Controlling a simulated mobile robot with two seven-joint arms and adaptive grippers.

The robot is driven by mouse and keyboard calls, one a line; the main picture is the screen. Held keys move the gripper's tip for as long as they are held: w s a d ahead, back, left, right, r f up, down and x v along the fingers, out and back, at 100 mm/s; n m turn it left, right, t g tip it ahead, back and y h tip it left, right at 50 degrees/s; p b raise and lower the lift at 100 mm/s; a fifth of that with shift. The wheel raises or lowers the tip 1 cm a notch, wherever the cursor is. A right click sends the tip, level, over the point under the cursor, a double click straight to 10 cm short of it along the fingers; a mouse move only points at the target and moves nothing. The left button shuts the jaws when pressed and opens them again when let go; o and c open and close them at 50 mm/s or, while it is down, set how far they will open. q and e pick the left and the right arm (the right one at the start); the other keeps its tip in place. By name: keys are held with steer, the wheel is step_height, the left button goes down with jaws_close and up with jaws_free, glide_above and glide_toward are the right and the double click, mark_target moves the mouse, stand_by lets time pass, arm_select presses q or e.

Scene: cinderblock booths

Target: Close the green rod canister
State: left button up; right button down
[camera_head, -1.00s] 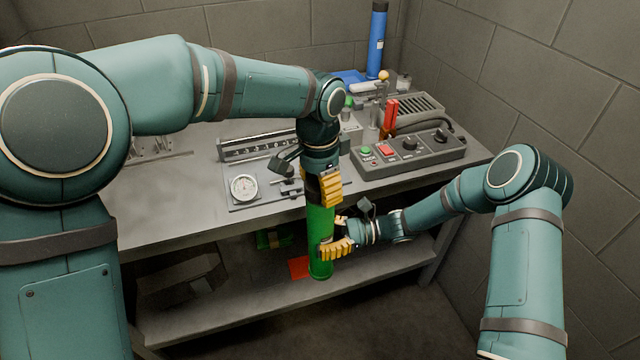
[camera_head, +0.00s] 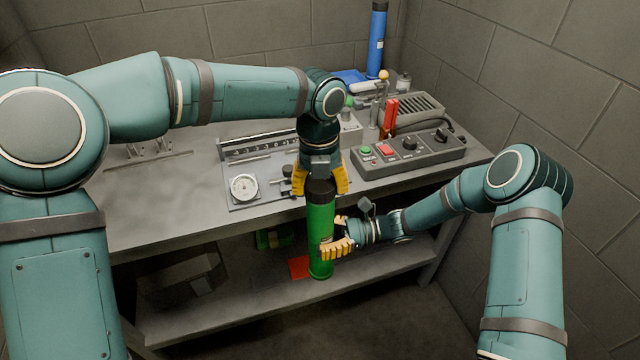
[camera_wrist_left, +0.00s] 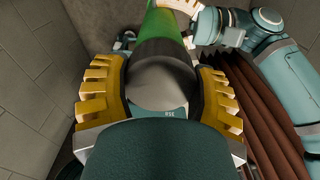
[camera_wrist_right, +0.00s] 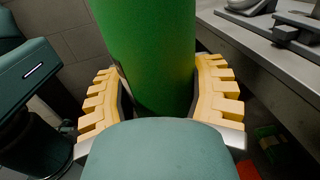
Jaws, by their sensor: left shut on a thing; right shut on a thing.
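The green rod canister (camera_head: 320,232) stands upright in front of the workbench, with a dark cap (camera_head: 320,190) at its top. My left gripper (camera_head: 321,180) points down over the canister and is shut on the cap, one yellow finger on each side. The left wrist view shows the dark cap (camera_wrist_left: 163,68) between those fingers, with the green body beyond it. My right gripper (camera_head: 338,247) is shut on the lower part of the green body from the right. The right wrist view shows the green tube (camera_wrist_right: 150,55) between its fingers. The seam under the cap is too small to judge.
The workbench (camera_head: 150,205) behind carries a dial gauge (camera_head: 243,187), a control box (camera_head: 410,152) with buttons and knobs, and red-handled pliers (camera_head: 390,117). A blue canister (camera_head: 377,40) stands at the back. A lower shelf (camera_head: 230,310) lies below the bench.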

arm_select(q)
steer(key=m, duration=0.9)
steer(key=o, duration=1)
steer(key=shift+r, duration=2.3)
